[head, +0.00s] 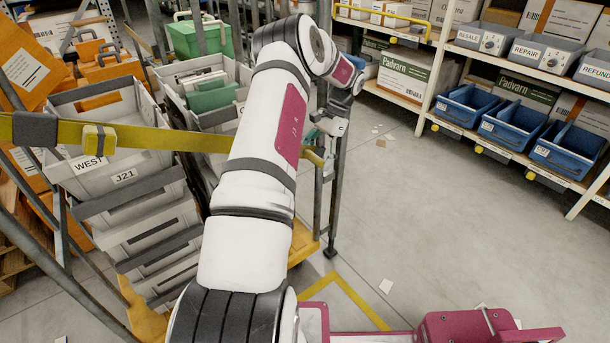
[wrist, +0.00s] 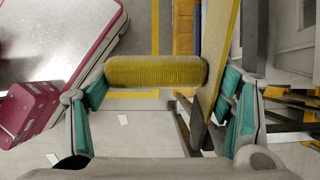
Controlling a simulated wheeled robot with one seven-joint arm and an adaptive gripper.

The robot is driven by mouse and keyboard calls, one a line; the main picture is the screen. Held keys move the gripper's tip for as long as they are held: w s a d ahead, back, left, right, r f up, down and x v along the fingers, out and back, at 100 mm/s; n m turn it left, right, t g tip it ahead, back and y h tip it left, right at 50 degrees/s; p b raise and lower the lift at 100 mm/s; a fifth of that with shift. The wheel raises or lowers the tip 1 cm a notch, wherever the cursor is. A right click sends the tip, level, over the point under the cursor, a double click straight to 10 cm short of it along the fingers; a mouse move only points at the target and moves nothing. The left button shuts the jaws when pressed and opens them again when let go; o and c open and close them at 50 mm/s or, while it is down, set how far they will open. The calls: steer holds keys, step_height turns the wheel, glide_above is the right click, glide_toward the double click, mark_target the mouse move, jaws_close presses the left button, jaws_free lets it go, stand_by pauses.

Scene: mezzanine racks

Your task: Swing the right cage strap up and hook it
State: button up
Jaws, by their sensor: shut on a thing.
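A yellow strap (head: 170,139) with a dark buckle (head: 35,131) crosses the front of the cage and passes behind my arm. A short yellow end (head: 314,158) shows on the arm's other side, beside the grey cage post (head: 334,190). My gripper (head: 330,125) is beside that post, partly hidden by my arm. In the wrist view my gripper (wrist: 158,75) has its teal-padded fingers at both ends of a thick yellow ribbed grip (wrist: 155,70). Yellow webbing (wrist: 221,55) runs along the right finger. I cannot see a hook clearly.
Grey totes (head: 125,195) are stacked in the cage, with a green crate (head: 200,40) behind. Orange boxes (head: 20,60) stand at left. Racks with blue bins (head: 505,125) line the right. The floor (head: 430,220) between is mostly clear, with small paper scraps.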

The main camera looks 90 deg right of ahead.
steer(key=s+d+r+g+p, duration=0.1)
steer(key=s+r+p, duration=0.2)
steer(key=r, duration=0.5)
steer(key=shift+s+d+r+h+p, duration=0.3)
steer(key=shift+s+d+r+p, duration=0.05)
steer(key=shift+d+r, duration=0.15)
steer(key=shift+r, duration=0.05)
steer(key=o, duration=1.5)
steer(key=shift+o, duration=0.2)
steer(key=shift+w, duration=0.1)
steer(key=v, duration=1.2)
